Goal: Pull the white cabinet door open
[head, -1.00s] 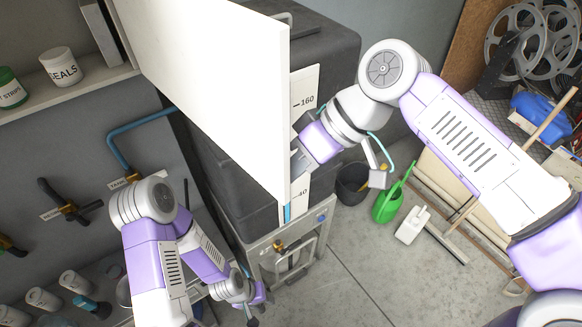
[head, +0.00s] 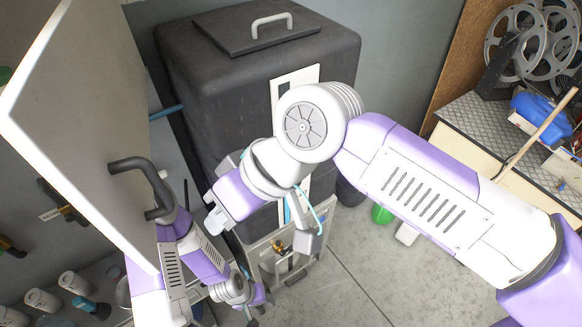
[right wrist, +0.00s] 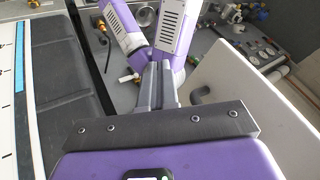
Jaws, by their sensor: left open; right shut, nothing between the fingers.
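The white cabinet door (head: 75,95) stands at the left of the head view, its handle (head: 145,185) on the face towards the tank. In the right wrist view the door (right wrist: 265,95) is a pale panel on the right. My right gripper (head: 214,218) is right of the handle in the head view, apart from it. Its fingers (right wrist: 156,84) are shut and empty in the right wrist view. My left gripper (head: 253,300) is low in the head view, open, small and partly hard to make out. The door hides part of the left arm and the shelf area.
A large black tank (head: 210,90) with a white scale strip stands behind my right arm. A workbench (head: 480,125) with reels (head: 530,40) and a blue item is at the right. The grey floor (head: 370,290) at the lower middle is clear.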

